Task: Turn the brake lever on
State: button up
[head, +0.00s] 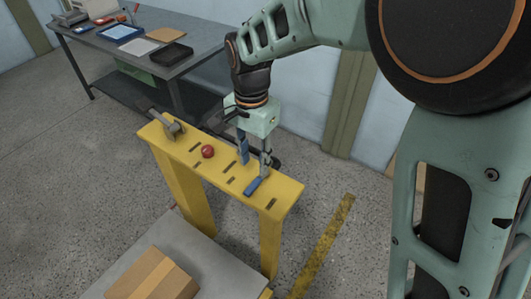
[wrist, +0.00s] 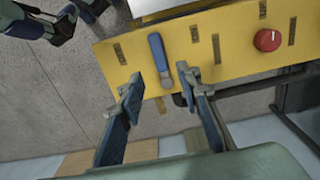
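A small lever with a blue handle (wrist: 157,52) lies on the top of a yellow stand (wrist: 118,75). It also shows in the head view (head: 251,187), near the right end of the yellow top. My gripper (wrist: 160,80) is open and empty. Its two fingers are spread, one on each side of the line of the blue handle, with the tips near the handle's lower end in the wrist view. In the head view my gripper (head: 254,166) points down just over the lever. I cannot tell whether a finger touches it.
A red knob (head: 207,151) sits mid-stand, and a grey lever-like part (head: 172,125) is at the left end. Dark slots mark the yellow top. A cardboard box (head: 153,277) sits on a grey platform in front. A grey table (head: 185,62) with trays stands behind. Floor to the left is clear.

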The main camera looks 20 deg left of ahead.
aim_at(256, 182)
notch_tip(256, 182, down, 7)
jog(key=shift+f, duration=0.2)
jog(key=shift+c, duration=0.7)
grip_shut()
